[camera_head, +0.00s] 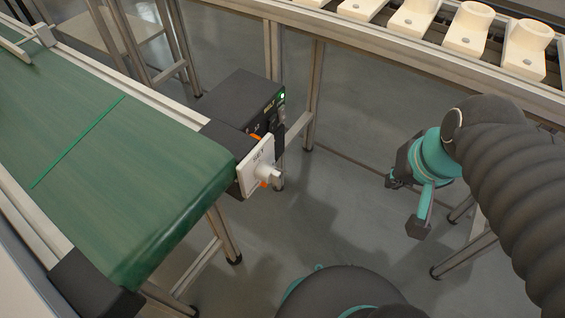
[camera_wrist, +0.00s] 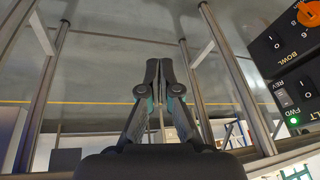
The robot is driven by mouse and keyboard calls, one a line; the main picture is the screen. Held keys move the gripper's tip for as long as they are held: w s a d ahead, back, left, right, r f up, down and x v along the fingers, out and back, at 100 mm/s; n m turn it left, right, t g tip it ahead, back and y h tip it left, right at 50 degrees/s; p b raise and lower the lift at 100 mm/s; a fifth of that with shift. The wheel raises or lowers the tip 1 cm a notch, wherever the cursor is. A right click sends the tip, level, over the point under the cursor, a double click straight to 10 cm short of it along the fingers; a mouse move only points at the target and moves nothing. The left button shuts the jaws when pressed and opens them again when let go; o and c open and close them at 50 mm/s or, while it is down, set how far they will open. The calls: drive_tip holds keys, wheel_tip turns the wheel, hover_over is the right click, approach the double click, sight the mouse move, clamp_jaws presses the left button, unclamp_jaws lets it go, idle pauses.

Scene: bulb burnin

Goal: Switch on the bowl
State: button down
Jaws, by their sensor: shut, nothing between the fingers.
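A black control box (camera_head: 240,105) stands beside the end of the green belt in the head view. A small green light glows on its face. In the wrist view its panel (camera_wrist: 290,75) fills the right edge, tilted, with the label BOWL beside an orange dial (camera_wrist: 308,14) and a rocker switch (camera_wrist: 275,40). A second rocker (camera_wrist: 283,97) sits below, by REV and FWD, near the lit green lamp (camera_wrist: 293,121). The bowl rocker's position is too small to tell. My gripper (camera_wrist: 159,68) is shut and empty, left of the panel and apart from it.
The green conveyor belt (camera_head: 120,170) fills the left. A white plate marked SET with a pale knob (camera_head: 268,174) projects from its end, near the box. A rail with several cream parts (camera_head: 468,30) runs along the top right. Open floor (camera_head: 330,200) lies between.

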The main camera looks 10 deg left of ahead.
drive_tip(key=w+a+f+m+y, duration=0.1)
drive_tip(key=w+a+m+y, duration=0.1)
drive_tip(key=a+m, duration=0.4)
drive_tip(key=w+a+f+m+g+y+b, duration=0.1)
drive_tip(key=a+m+y, duration=0.3)
drive_tip(key=m, duration=1.1)
drive_tip(key=shift+w+a+f+m, duration=0.2)
drive_tip(key=shift+w+a+m, duration=0.3)
drive_tip(key=shift+a, duration=0.6)
drive_tip(key=shift+f, duration=0.1)
drive_tip(key=a+r+b+x, duration=0.1)
drive_tip(key=b+x, duration=0.3)
drive_tip(key=x, duration=0.8)
drive_tip(key=shift+w+a, duration=0.45)
drive_tip(key=shift+a, duration=0.35)
drive_tip(key=shift+w+r, duration=0.1)
